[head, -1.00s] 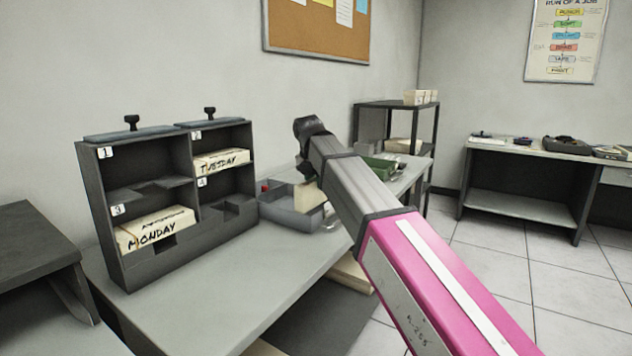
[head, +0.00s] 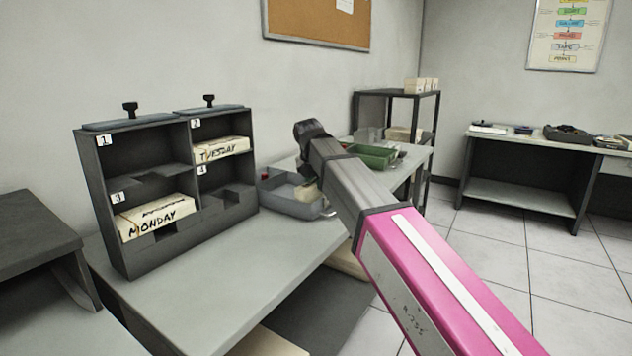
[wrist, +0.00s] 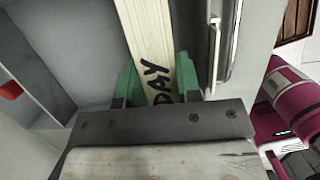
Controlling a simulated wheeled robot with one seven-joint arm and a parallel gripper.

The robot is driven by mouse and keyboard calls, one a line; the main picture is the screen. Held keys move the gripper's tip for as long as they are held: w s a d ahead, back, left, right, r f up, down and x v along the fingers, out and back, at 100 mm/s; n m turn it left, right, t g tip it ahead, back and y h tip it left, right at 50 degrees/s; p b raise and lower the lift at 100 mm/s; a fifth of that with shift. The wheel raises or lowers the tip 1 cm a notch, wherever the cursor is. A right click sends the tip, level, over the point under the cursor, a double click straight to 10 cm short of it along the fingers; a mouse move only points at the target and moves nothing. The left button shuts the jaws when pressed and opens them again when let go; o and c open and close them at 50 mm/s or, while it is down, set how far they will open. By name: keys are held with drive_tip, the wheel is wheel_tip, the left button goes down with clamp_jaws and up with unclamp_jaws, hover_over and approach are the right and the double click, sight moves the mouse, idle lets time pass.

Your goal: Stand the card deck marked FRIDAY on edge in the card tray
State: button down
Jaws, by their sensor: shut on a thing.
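My gripper (wrist: 156,64) is shut on a cream card deck (wrist: 150,32), its green fingers on either side. Only "DAY" reads on the deck's visible face; the rest of its name is hidden. In the head view the grey card tray (head: 287,197) stands on the near table, and a small cream part of the deck (head: 313,188) shows at it beside my arm. My gripper is hidden behind my arm there. In the wrist view the tray's grey floor and walls lie around the deck. I cannot tell whether the deck touches the floor.
A dark rack (head: 188,218) on the table's left holds decks marked MONDAY (head: 155,217) and TUESDAY (head: 222,149); two slots are empty. A green bin (head: 372,156) stands beyond the tray. The front of the near table (head: 225,283) is clear.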

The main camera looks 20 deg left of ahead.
drive_tip(key=c, duration=0.7)
unclamp_jaws()
drive_tip(key=v, duration=1.1)
drive_tip(key=shift+f, duration=0.1)
